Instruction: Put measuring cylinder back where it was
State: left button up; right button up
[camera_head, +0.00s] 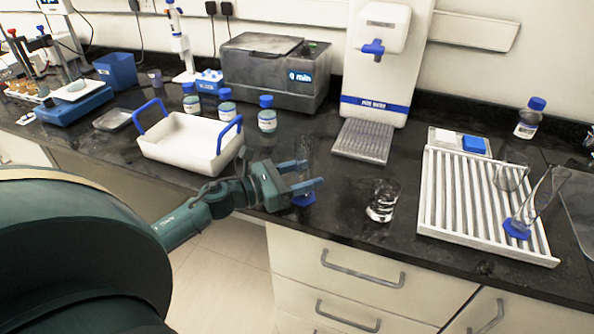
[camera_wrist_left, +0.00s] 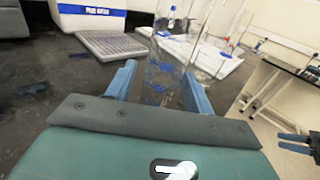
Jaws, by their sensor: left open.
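A clear measuring cylinder with a blue foot (camera_head: 304,199) stands on the dark bench near its front edge. My left gripper (camera_head: 306,174) is open, with its two blue fingers around or just beside the cylinder; the clear glass makes contact hard to tell. In the left wrist view the cylinder (camera_wrist_left: 166,50) rises between the open fingers. Another clear cylinder with a blue foot (camera_head: 516,229) leans on the white slatted rack (camera_head: 433,190) at the right. What looks like my right gripper (camera_wrist_left: 296,143) shows at the right edge of the left wrist view; its opening is unclear.
A glass beaker (camera_head: 382,201) stands on the bench between gripper and rack. A white tray with blue handles (camera_head: 180,140) is left of the gripper. Behind are blue-capped bottles (camera_head: 267,118), a grey bath (camera_head: 262,70) and a water purifier (camera_head: 378,70) with a drip grid (camera_head: 363,142).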

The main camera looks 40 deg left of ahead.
pick_arm(q)
jog(key=shift+r, duration=0.15)
jog(key=b+v, duration=0.3)
jog(key=v, duration=0.9)
jog(key=shift+s, duration=0.15)
